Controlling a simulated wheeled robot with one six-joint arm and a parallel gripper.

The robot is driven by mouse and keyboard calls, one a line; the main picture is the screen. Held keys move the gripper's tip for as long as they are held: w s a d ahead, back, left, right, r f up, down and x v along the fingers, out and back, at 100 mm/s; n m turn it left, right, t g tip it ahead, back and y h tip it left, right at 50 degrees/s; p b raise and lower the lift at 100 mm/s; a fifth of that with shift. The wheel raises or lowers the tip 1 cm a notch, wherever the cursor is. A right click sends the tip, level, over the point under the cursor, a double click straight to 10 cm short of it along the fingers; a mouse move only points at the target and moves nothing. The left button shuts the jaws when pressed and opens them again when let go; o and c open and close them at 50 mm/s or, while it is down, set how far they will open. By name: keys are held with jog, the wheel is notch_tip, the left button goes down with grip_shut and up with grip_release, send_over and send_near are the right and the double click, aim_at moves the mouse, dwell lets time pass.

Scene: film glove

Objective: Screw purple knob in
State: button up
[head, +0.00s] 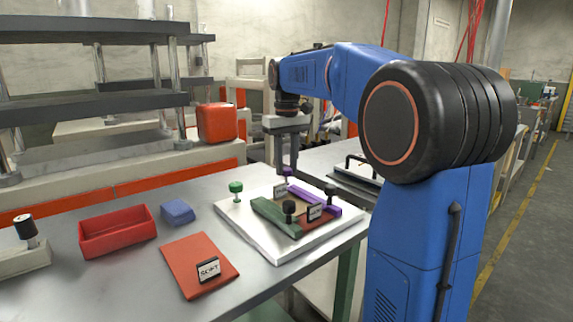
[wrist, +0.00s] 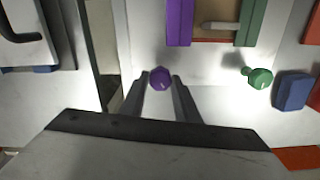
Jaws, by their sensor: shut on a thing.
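The purple knob (wrist: 160,78) sits between the fingertips of my gripper (wrist: 160,80) in the wrist view. My gripper is shut on it. In the head view my gripper (head: 287,170) reaches down at the far side of the white plate (head: 240,217), and the knob shows as a small purple spot (head: 288,171). Its stem is hidden, so I cannot tell how deep it sits. A purple bar (wrist: 180,22) lies on the plate just beyond the knob in the wrist view. A green knob (wrist: 260,77) stands apart on the plate near a green bar (head: 275,217).
Black knobs (head: 290,208) and small labels (head: 314,212) stand around the bars. A blue block (head: 177,212), a red bin (head: 118,232) and a red mat (head: 199,266) with a sign lie left of the plate. A tray with a black handle (head: 357,172) is at right.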

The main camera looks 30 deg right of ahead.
aim_at(287, 169)
jog(key=m, duration=0.5)
jog(key=shift+m, duration=0.4)
dwell(0.4)
jog(key=o, duration=1.1)
jog(key=shift+c, duration=0.2)
jog(key=shift+r, duration=0.1)
notch_tip(287, 169, up, 17)
jog(key=shift+r, duration=0.15)
